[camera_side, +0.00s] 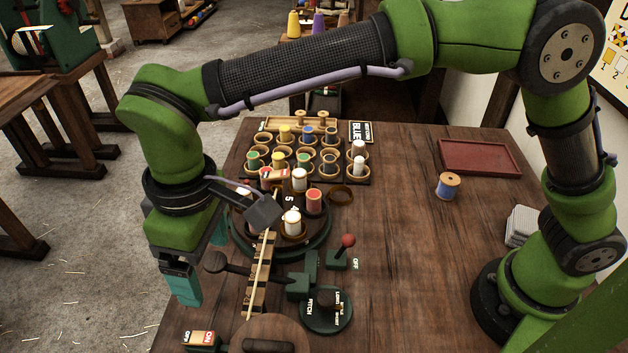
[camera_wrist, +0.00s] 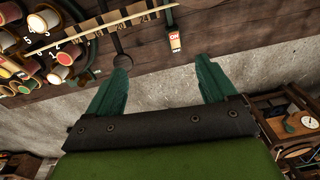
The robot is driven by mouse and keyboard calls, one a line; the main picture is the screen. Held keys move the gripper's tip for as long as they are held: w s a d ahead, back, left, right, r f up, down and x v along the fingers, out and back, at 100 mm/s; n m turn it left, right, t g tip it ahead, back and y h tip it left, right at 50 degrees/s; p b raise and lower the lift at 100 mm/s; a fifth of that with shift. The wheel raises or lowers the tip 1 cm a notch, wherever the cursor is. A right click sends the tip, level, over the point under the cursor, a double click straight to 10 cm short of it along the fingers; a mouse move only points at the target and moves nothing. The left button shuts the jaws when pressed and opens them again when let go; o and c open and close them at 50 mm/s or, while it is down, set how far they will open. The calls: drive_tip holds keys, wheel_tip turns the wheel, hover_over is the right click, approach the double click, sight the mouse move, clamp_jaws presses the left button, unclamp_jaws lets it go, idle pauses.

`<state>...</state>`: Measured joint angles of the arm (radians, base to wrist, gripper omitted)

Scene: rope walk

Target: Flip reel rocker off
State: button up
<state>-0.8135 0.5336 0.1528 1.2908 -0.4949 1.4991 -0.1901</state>
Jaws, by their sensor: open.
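A small rocker switch (camera_side: 203,339) with OFF and ON labels sits at the near left table edge in the side view, cut by the frame bottom. Its ON end shows red and white. It also shows in the wrist view (camera_wrist: 174,42), with a red ON label. Which end is pressed down I cannot tell. My gripper (camera_side: 204,270) hangs beyond the table's left edge, behind the rocker in the side view, apart from it. In the wrist view my gripper (camera_wrist: 163,67) has its two green fingers spread wide, empty, with the rocker ahead between them.
A red-knobbed lever (camera_side: 346,243) marked OFF and a round PITCH dial (camera_side: 326,309) stand right of the rocker. A wooden scale strip (camera_side: 258,272) and a spool carousel (camera_side: 318,240) lie nearby. A blue spool (camera_side: 447,186) and red tray (camera_side: 482,157) are farther right. The table's right-middle is clear.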

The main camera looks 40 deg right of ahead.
drive_tip(key=d+r+m+t+y, duration=0.1)
drive_tip(key=d+r+m, duration=0.1)
drive_tip(key=d, duration=0.7)
drive_tip(key=d+r+m+t, duration=0.1)
drive_tip(key=d+r+m, duration=0.1)
drive_tip(key=d, duration=0.7)
drive_tip(key=shift+w+d+m+y, duration=0.2)
drive_tip(key=shift+w+m+y, duration=0.1)
drive_tip(key=shift+m+y, duration=0.15)
drive_tip(key=s+d+m+t, duration=0.2)
drive_tip(key=s+d+m, duration=0.1)
drive_tip(key=d, duration=0.6)
drive_tip(key=s+d+r+m+t, duration=0.1)
drive_tip(key=s+d+m+t, duration=0.2)
drive_tip(key=d, duration=0.6)
drive_tip(key=shift+s+r+m+h, duration=0.25)
drive_tip(key=shift+s+m+h, duration=0.1)
drive_tip(key=shift+s+m, duration=0.35)
drive_tip(key=shift+w, duration=0.1)
drive_tip(key=shift+c, duration=0.4)
